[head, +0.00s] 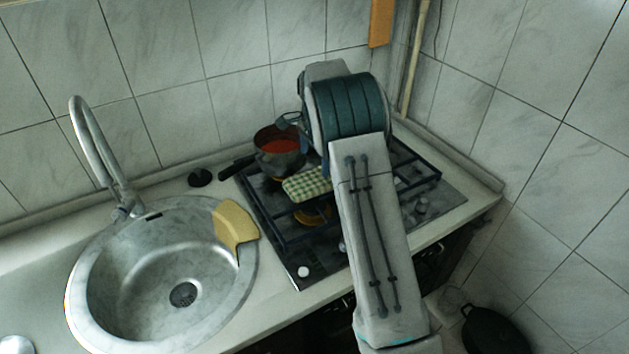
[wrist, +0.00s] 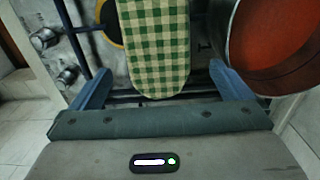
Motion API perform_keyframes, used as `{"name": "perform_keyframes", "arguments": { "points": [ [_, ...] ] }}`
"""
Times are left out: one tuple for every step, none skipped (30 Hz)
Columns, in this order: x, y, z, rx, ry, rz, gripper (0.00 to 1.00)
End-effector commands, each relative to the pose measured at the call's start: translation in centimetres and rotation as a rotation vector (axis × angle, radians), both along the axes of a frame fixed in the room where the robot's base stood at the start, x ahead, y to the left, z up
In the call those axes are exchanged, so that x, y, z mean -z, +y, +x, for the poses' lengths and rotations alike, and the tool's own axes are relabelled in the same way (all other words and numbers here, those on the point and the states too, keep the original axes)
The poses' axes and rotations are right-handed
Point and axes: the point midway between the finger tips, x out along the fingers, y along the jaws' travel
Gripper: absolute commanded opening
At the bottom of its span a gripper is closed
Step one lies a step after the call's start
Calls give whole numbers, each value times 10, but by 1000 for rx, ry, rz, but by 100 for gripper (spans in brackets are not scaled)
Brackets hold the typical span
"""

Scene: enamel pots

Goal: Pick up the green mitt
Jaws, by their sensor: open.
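The green mitt, in green and cream check, lies across the stove grates in the head view (head: 307,184), just right of and nearer than the pot. In the wrist view the mitt (wrist: 155,45) runs down the middle, its rounded end toward my gripper (wrist: 160,82). My gripper is open and empty. Its two blue fingers stand on either side of the mitt's end, with gaps on both sides. I cannot tell its height over the mitt. In the head view my arm hides most of my gripper.
A dark pot with red contents (head: 281,146) stands on the stove (head: 300,268) and shows close to my right finger in the wrist view (wrist: 232,55). A yellow cloth (head: 234,224) hangs over the rim of the steel sink (head: 150,295) at the left. Tiled walls stand behind and right.

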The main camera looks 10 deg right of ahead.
Motion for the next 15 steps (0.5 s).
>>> {"name": "perform_keyframes", "arguments": {
  "points": [
    [6,0,0,0,2,0,100],
    [9,0,0,0,2,0,100],
    [13,0,0,0,1,0,100],
    [14,0,0,-1,0,0,100],
    [16,0,0,-1,0,0,100],
    [18,0,-1,-1,0,0,100],
    [20,0,-1,-1,1,1,100],
    [22,0,-1,-1,1,1,100],
    [26,0,-2,-1,2,0,100],
    [31,1,-3,-1,4,0,100],
    [36,1,-4,-1,4,0,100],
    [42,1,-5,-1,4,0,100],
    [46,1,-6,0,3,0,100],
    [52,1,-6,0,4,0,100],
    [57,1,-5,0,3,-1,100]
  ]
}}
